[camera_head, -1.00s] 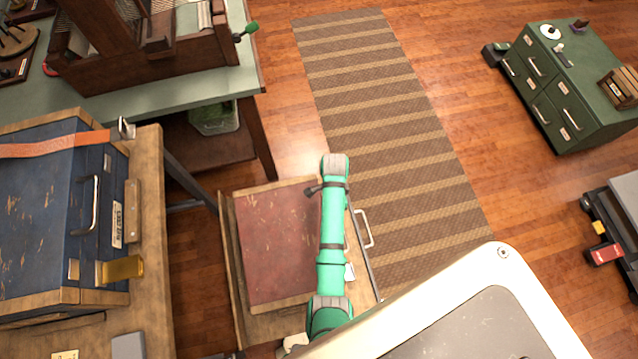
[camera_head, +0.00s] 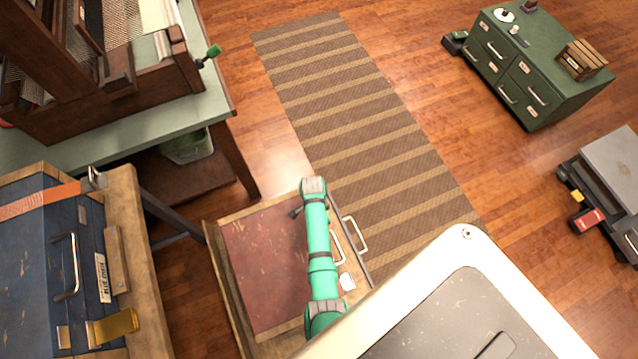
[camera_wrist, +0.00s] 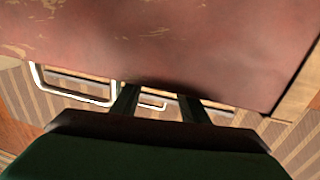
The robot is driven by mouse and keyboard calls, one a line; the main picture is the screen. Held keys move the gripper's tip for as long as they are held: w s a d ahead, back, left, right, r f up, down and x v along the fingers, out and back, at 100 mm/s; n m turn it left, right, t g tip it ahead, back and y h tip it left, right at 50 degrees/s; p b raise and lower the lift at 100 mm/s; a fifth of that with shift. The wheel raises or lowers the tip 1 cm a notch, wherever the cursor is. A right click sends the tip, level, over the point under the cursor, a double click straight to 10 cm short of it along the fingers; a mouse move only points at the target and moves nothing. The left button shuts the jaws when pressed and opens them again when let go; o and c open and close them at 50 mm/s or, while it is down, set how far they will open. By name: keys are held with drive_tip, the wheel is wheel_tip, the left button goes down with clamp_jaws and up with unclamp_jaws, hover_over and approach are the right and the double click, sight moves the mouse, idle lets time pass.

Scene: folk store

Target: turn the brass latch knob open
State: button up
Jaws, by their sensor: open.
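A brass-coloured piece (camera_head: 115,326) sticks out from the front of a blue chest (camera_head: 38,285) at the lower left of the head view. It looks like the latch knob, and how far it is turned cannot be told. My gripper (camera_wrist: 158,104) shows in the wrist view with two dark fingers apart and nothing between them. Beyond the fingers is a worn red panel (camera_wrist: 170,45). In the head view my green arm hangs over the same red panel (camera_head: 265,265), right of the chest and apart from the brass piece. The gripper itself cannot be made out there.
The chest stands on a wooden bench (camera_head: 130,220), with a metal handle (camera_head: 68,265) and an orange strap (camera_head: 40,200). A green-topped table (camera_head: 120,130) with a wooden loom stands behind. A striped rug (camera_head: 370,130) and open floor lie beyond; a green cabinet (camera_head: 535,75) stands far right.

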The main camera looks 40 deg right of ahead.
drive_tip(key=shift+s+f, duration=0.1)
drive_tip(key=shift+f, duration=0.65)
drive_tip(key=shift+s, duration=0.1)
drive_tip(key=c, duration=0.8)
drive_tip(key=shift+o, duration=0.2)
drive_tip(key=shift+g, duration=0.8)
drive_tip(key=o, duration=0.8)
drive_tip(key=shift+w, duration=0.2)
drive_tip(key=shift+c, duration=0.2)
drive_tip(key=shift+r, duration=0.1)
drive_tip(key=v, duration=1)
drive_tip(key=shift+d+r, duration=0.2)
drive_tip(key=shift+r, duration=0.1)
